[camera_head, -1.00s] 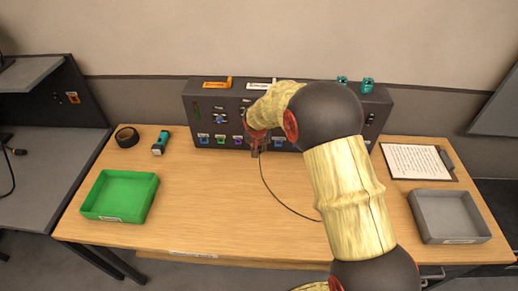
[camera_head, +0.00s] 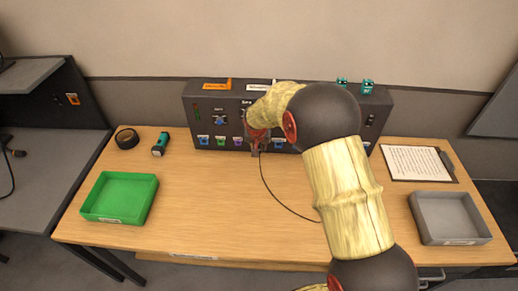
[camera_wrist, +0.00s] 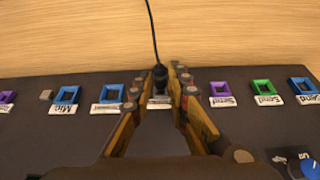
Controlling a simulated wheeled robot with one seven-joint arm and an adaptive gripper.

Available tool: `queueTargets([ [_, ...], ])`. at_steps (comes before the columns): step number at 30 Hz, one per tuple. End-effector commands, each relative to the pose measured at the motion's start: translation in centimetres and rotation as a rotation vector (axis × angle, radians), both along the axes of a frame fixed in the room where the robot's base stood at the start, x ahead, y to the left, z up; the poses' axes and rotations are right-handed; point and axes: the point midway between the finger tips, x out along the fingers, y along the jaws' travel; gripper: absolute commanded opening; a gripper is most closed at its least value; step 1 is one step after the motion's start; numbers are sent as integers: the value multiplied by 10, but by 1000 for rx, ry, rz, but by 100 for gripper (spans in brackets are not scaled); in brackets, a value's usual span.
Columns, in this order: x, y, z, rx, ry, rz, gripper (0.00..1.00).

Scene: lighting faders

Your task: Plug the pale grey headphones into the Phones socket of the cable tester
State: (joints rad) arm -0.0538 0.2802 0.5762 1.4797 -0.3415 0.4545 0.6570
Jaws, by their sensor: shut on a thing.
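The cable tester (camera_head: 219,101) is a long dark box at the back of the table, with coloured sockets along its lower front. My gripper (camera_head: 256,147) is at the tester's front face. In the wrist view my gripper (camera_wrist: 160,82) is shut on a dark plug (camera_wrist: 159,71) with a thin dark cable (camera_wrist: 152,27). The plug is at the row of sockets, beside a purple one (camera_wrist: 220,90); a white label partly shows below it. I cannot tell whether it is seated or read that label. The cable (camera_head: 282,205) runs behind my arm. The headphones do not show.
A green tray (camera_head: 88,212) is at the front left and a grey tray (camera_head: 412,215) at the front right. Black tape (camera_head: 127,138), a teal tool (camera_head: 160,144) and a clipboard (camera_head: 418,162) lie on the table. Mid-table left of the cable is clear.

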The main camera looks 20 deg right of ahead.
Motion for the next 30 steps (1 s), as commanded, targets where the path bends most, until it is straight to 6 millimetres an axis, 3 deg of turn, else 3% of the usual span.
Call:
queueTargets([
  [30,9,-3,0,0,0,-1,0],
])
